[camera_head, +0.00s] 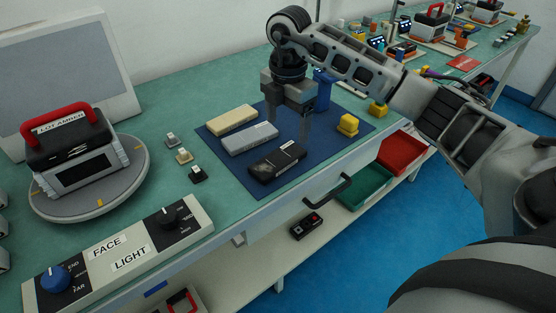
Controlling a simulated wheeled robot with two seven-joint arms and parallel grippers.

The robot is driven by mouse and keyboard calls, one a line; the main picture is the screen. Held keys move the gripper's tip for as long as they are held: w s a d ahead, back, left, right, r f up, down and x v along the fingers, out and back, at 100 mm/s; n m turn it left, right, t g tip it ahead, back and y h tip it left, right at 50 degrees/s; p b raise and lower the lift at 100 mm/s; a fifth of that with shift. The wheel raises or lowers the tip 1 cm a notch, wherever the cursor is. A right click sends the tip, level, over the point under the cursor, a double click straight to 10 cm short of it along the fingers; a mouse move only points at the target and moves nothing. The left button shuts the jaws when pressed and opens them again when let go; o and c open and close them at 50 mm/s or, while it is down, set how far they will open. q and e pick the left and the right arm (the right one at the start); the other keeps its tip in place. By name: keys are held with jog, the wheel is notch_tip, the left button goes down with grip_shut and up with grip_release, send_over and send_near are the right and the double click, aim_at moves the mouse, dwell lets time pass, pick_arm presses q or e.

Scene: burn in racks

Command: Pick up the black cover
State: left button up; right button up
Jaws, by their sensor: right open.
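The black cover (277,161) lies flat on the dark blue mat (233,164), near the mat's front edge. It is the nearest of a row of flat covers, with a grey one (249,138) and a cream one (232,120) behind it. My right gripper (288,126) points down over the mat, just behind and above the black cover. Its two fingers are apart with nothing between them. It looks clear of the cover, though the exact height is hard to tell. My left gripper does not show.
A yellow block (347,125) sits right of the gripper, and a blue upright part (322,89) stands behind it. Small switches (183,155) lie left of the mat. A red-handled unit (75,147) sits on a round turntable (92,196). A drawer handle (328,191) juts out in front.

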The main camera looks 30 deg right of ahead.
aim_at(285, 154)
jog(key=f, duration=0.8)
jog(key=shift+w+f, duration=0.25)
jog(key=c, duration=1.1)
